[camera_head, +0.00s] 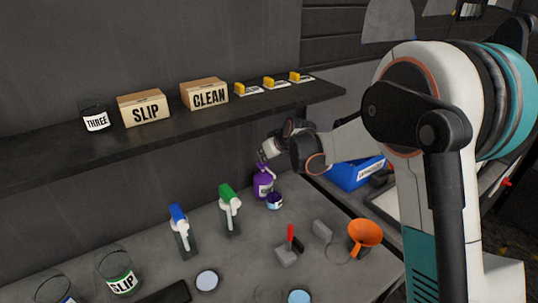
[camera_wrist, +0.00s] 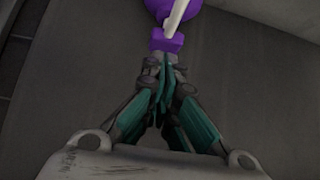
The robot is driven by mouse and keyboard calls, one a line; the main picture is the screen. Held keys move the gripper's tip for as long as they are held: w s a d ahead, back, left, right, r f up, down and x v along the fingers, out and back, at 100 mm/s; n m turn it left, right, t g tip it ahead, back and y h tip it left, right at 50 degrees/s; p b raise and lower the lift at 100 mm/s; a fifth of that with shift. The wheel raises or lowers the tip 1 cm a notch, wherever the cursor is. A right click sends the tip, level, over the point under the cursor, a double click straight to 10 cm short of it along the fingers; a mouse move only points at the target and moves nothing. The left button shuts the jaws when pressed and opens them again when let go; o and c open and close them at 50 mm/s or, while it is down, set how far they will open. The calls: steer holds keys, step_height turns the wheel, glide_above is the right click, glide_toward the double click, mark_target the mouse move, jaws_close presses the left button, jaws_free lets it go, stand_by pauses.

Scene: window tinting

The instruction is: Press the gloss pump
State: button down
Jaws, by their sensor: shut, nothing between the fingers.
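The gloss pump (camera_head: 263,185) is a purple bottle with a pale pump top, standing on the grey worktop near the wall. In the wrist view its purple and white parts (camera_wrist: 167,42) show at the top centre, just beyond my fingertips. My gripper (camera_head: 267,156) is above and at the pump's top, pointing down-left. In the wrist view my gripper (camera_wrist: 165,68) has its teal-padded fingers together with nothing between them. The fingertips overlap the purple pump part in that view; I cannot tell whether they touch it. My gripper partly hides the pump's top.
Green (camera_head: 229,207) and blue (camera_head: 180,226) spray bottles stand to the left. A shelf (camera_head: 170,134) with boxes runs above. An orange funnel (camera_head: 365,235) and a red-handled tool (camera_head: 290,245) lie nearer the front.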

steer(key=shift+w+a+f, duration=0.15)
steer(key=shift+w+f, duration=0.05)
steer(key=shift+f, duration=0.1)
steer(key=shift+f, duration=0.1)
